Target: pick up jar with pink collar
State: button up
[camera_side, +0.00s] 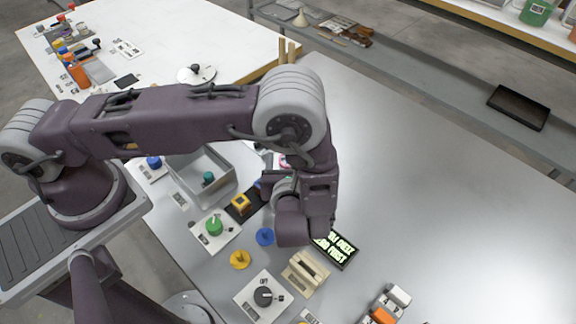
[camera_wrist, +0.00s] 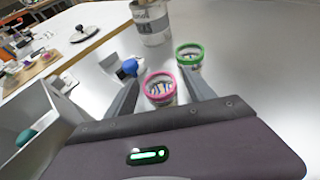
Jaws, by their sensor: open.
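The jar with the pink collar (camera_wrist: 160,99) stands in the middle of the wrist view, with thin multicoloured pieces visible inside its open top. My gripper (camera_wrist: 157,79) is open, one finger to the left of this jar and one to the right, and nothing is held. I cannot tell how far the fingertips are above or short of it. A similar jar with a green collar (camera_wrist: 189,50) stands just behind and to the right, near the right fingertip. In the side view my arm hides most of this area; a small pink-and-white patch (camera_side: 284,161) shows beside it.
A blue knob-like object (camera_wrist: 129,68) is close to the left finger. A large pale can (camera_wrist: 152,24) stands behind the jars. A grey bin (camera_side: 203,177) lies to the left. Several coloured knobs and a lettered sign (camera_side: 336,249) occupy the front; the right tabletop is largely clear.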

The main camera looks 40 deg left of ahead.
grip_shut()
jog(key=shift+r, duration=0.1)
dwell(0.3)
